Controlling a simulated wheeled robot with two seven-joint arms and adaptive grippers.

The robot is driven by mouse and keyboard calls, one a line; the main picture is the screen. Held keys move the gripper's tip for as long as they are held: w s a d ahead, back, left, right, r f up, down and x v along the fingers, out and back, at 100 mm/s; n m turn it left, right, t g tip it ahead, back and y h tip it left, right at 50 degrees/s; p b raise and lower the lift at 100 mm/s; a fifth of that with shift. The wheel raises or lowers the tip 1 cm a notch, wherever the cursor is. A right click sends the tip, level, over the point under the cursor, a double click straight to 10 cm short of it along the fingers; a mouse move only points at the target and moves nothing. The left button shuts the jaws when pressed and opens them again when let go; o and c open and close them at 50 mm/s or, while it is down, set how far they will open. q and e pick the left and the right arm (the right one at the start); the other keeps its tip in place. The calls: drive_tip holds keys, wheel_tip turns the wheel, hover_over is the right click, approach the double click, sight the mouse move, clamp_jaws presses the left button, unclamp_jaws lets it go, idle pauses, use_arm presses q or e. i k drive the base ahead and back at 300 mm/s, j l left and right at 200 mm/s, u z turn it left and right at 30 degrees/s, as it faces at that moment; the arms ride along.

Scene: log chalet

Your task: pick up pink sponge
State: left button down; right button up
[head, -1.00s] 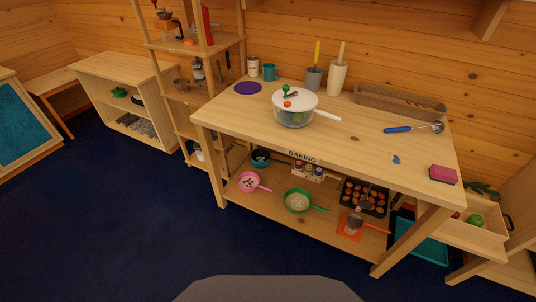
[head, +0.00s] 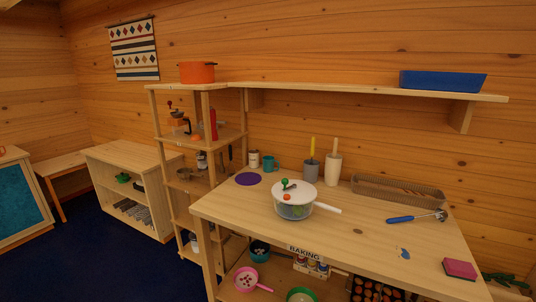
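The pink sponge (head: 459,269) lies flat near the right front edge of the wooden table (head: 340,240) in the head view. It has a dark underside layer, and nothing covers it. Neither of my grippers shows in this view, so their state and distance from the sponge cannot be seen.
On the table stand a lidded pot (head: 294,203), a wicker tray (head: 397,192), a blue-handled utensil (head: 416,217), two upright holders, a teal mug (head: 269,163) and a purple mat (head: 248,179). A wall shelf (head: 350,91) holds a blue tray (head: 443,81). The table around the sponge is mostly clear.

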sight(457, 268)
drive_tip(key=z, duration=1.6)
